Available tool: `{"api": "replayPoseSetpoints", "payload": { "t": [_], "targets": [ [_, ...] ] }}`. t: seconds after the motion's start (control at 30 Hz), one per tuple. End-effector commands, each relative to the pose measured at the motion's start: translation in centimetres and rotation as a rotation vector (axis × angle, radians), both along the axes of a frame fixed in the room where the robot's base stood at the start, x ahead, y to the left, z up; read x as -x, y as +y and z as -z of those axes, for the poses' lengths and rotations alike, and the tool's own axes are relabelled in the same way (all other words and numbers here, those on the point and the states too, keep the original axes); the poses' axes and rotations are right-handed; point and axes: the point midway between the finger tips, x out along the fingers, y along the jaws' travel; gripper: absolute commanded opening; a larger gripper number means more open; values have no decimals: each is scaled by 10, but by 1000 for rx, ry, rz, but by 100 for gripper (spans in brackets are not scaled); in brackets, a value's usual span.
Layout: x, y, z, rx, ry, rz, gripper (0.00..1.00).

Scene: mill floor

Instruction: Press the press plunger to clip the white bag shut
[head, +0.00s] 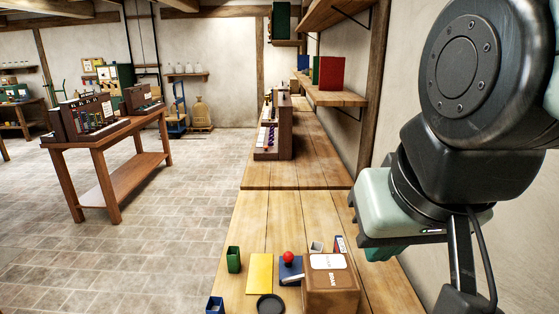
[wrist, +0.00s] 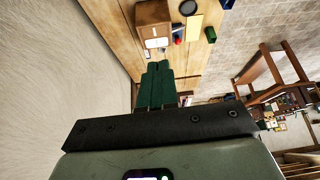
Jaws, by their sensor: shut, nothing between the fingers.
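The press plunger shows in the head view as a round red knob (head: 288,258) on a dark blue base (head: 291,271), on the near bench. A small whitish piece (head: 316,247) stands to its right, behind a brown box; I cannot tell whether it is the white bag. My gripper has green fingers (wrist: 158,68), which lie together, shut and empty, in the wrist view. In the head view my gripper's pale green body is at the right, beside the wall, right of the press and well apart from it.
The brown box (head: 331,287) stands just right of the press and also shows in the wrist view (wrist: 152,14). A shelf (head: 335,97) juts from the right wall.

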Motion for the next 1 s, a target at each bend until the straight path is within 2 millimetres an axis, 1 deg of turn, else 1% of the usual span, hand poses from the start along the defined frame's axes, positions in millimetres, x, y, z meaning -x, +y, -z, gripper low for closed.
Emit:
{"api": "replayPoseSetpoints", "payload": {
  "t": [0.07,0.17,0.23,0.37,0.4,0.47,0.5,0.57,0.7,0.77,0.9,1.0],
  "targets": [
    [-15,2,1,-15,8,-10,0],
    [-44,5,3,-37,12,-23,0],
    [-68,8,7,-52,16,-27,0],
    [-113,13,19,-63,19,-32,0],
    [-127,14,24,-61,20,-32,0],
    [-147,17,33,-57,18,-32,0],
    [-160,18,40,-52,18,-32,0],
    [-180,21,51,-41,16,-31,0],
    [-224,27,80,4,7,-33,0],
    [-241,30,94,28,0,-37,0],
    [-280,38,129,101,-22,-52,0],
    [-305,43,155,164,-43,-71,0]
  ]
}}
